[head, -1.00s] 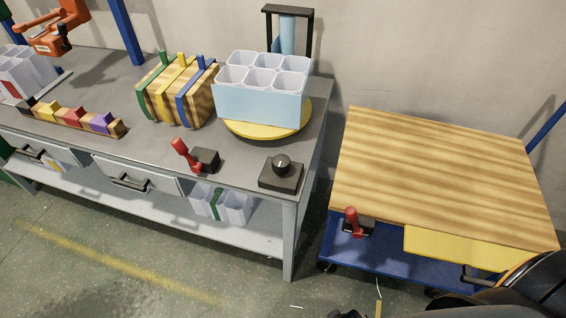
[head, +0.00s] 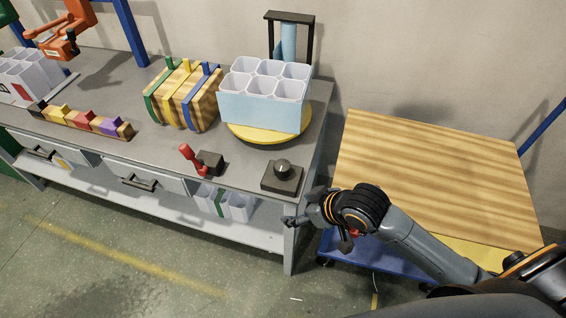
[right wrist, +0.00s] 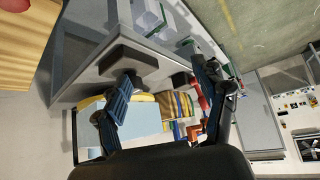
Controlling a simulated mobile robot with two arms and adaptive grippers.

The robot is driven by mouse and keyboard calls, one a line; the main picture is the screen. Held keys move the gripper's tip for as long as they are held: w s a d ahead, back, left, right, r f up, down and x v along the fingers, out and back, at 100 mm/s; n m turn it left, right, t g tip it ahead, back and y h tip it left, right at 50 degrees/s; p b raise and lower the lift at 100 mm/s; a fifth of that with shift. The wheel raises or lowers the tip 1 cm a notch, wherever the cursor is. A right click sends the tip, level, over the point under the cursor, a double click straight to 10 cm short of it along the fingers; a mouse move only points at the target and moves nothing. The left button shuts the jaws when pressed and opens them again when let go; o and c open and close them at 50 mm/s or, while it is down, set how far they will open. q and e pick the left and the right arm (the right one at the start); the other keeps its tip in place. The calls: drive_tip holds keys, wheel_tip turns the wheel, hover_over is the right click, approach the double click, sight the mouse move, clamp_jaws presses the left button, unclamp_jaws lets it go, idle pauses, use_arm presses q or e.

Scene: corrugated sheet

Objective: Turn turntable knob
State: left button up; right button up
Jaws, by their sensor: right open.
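The turntable knob (head: 282,166) is a dark round ball on a square dark base at the bench's front right corner. Its base (right wrist: 141,64) shows in the right wrist view, partly hidden by a finger. The yellow turntable disc (head: 267,138) lies behind it, under a light blue box (head: 262,110) of white cups. My right gripper (head: 303,207) is open and empty, in front of and slightly right of the knob, apart from it. Its fingers (right wrist: 165,68) are spread in the right wrist view. My left gripper is not in view.
A red lever (head: 190,159) on a black block stands left of the knob. Striped boards (head: 182,97) and a row of coloured blocks (head: 85,121) are farther left. A wooden-topped blue cart (head: 435,170) stands at right. Floor in front of the bench is clear.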

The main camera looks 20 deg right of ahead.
drive_tip(key=t, duration=0.1)
approach(284, 166)
drive_tip(key=d+v, duration=0.1)
drive_tip(key=v, duration=0.2)
drive_tip(key=shift+y, duration=0.3)
drive_tip(key=p+x, duration=0.1)
drive_tip(key=x, duration=1.2)
drive_tip(key=shift+w+a+f, duration=0.2)
drive_tip(key=shift+a, duration=0.1)
